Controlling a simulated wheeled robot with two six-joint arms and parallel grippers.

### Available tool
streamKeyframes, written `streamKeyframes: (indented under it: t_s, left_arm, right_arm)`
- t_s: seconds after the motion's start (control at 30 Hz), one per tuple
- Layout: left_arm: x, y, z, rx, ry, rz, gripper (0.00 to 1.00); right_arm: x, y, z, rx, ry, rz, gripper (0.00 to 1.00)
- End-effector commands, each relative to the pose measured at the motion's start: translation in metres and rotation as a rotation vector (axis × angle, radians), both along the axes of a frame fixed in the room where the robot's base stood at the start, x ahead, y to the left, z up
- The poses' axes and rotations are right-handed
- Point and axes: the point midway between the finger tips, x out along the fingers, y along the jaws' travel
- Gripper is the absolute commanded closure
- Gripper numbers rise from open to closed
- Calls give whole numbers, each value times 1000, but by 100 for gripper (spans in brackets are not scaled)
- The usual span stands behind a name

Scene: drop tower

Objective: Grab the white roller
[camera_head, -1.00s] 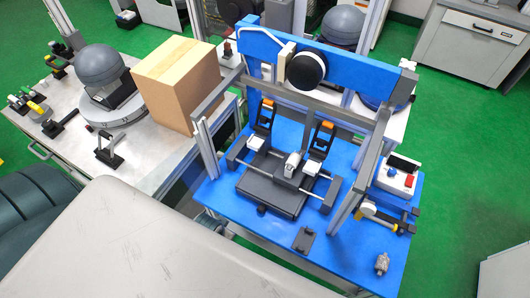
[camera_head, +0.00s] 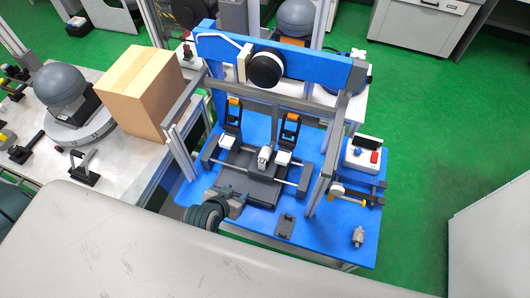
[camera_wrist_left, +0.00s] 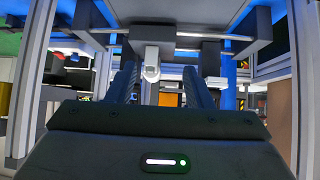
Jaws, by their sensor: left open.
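The white roller (camera_head: 265,155) sits at the middle of the dark carriage on the blue drop-tower table (camera_head: 330,235), between two horizontal rods. In the left wrist view the white roller (camera_wrist_left: 151,66) shows ahead, between and beyond the fingers. My left gripper (camera_head: 240,196) is at the table's front edge, in front of and left of the roller. It is open, with a finger on each side in the left wrist view (camera_wrist_left: 162,85), and apart from the roller. My right gripper is not in view.
Grey uprights (camera_head: 322,170) and a blue crossbeam with a black disc (camera_head: 266,69) frame the roller. A control box (camera_head: 363,155) and a small metal part (camera_head: 358,237) are at the right. A cardboard box (camera_head: 150,90) stands on the left table.

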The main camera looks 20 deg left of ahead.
Motion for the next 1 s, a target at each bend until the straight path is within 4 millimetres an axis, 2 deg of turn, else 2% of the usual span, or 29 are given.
streamKeyframes:
  t_s: [0.2, 0.4, 0.63, 0.7, 1.0]
  left_arm:
    - [32, -25, -7, -28, -218, 55, 53]
    - [44, -33, -7, -24, -328, 101, 53]
    - [73, -34, -17, -20, -346, 107, 53]
    - [83, -35, -24, -20, -346, 107, 53]
    - [107, -35, -34, -21, -345, 108, 53]
  right_arm:
    - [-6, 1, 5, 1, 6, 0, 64]
    - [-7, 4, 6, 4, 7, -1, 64]
    - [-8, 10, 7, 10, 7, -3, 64]
    - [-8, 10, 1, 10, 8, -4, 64]
    - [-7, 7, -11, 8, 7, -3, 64]
